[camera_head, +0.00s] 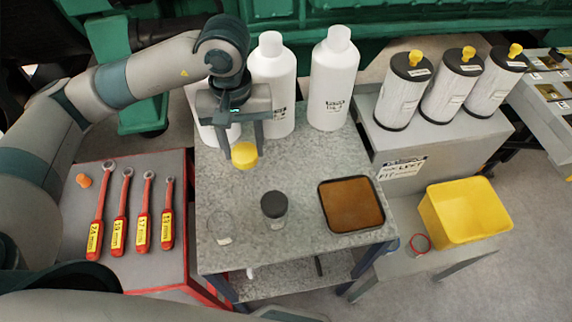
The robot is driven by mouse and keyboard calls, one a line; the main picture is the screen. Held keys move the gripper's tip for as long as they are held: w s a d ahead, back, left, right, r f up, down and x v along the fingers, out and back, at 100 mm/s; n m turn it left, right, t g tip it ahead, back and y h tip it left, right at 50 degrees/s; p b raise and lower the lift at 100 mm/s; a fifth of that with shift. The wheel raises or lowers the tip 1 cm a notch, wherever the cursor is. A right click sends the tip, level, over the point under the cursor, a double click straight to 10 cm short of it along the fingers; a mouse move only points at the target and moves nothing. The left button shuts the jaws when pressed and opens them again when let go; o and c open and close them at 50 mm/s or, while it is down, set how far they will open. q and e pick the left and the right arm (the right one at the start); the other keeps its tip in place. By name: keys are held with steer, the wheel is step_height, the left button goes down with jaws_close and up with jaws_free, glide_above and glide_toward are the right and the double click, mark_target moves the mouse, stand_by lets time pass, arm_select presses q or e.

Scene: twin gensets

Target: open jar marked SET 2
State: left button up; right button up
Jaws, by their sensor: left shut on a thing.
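My left gripper (243,152) points down above the grey metal table (300,165), shut on a yellow lid (244,156). The lid is held in the air, clear of both jars. A clear glass jar (220,225) without a lid stands upright at the table's front left, with a small label low on it. A second jar (275,222) with a dark lid (274,204) stands to its right. The jar labels are too small to read, so I cannot tell which is SET 2. My right gripper is not in view.
A square tray (352,229) with brown contents lies right of the jars. White bottles (333,85) stand at the back. Red wrenches (122,215) lie on the left bench. White filter cylinders (402,95) and a yellow bin (465,211) are at right. The table's middle is clear.

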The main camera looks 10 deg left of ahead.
arm_select(q)
steer(key=shift+w+d+f+n, duration=0.1)
steer(key=shift+d+f+n, duration=0.05)
steer(key=shift+d+n, duration=0.4)
steer(key=shift+w+d+f+n, duration=0.15)
steer(key=shift+d+n, duration=0.2)
steer(key=shift+n, duration=0.3)
steer(key=s+d+f+n+b, duration=0.2)
steer(key=d+n, duration=1.3)
steer(key=n, duration=0.9)
steer(key=shift+d+f+b, duration=0.3)
steer(key=shift+b, duration=0.05)
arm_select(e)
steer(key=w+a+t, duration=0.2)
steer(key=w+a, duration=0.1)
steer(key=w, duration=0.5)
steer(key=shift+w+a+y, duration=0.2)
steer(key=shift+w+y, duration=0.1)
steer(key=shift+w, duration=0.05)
arm_select(q)
steer(key=shift+s, duration=0.1)
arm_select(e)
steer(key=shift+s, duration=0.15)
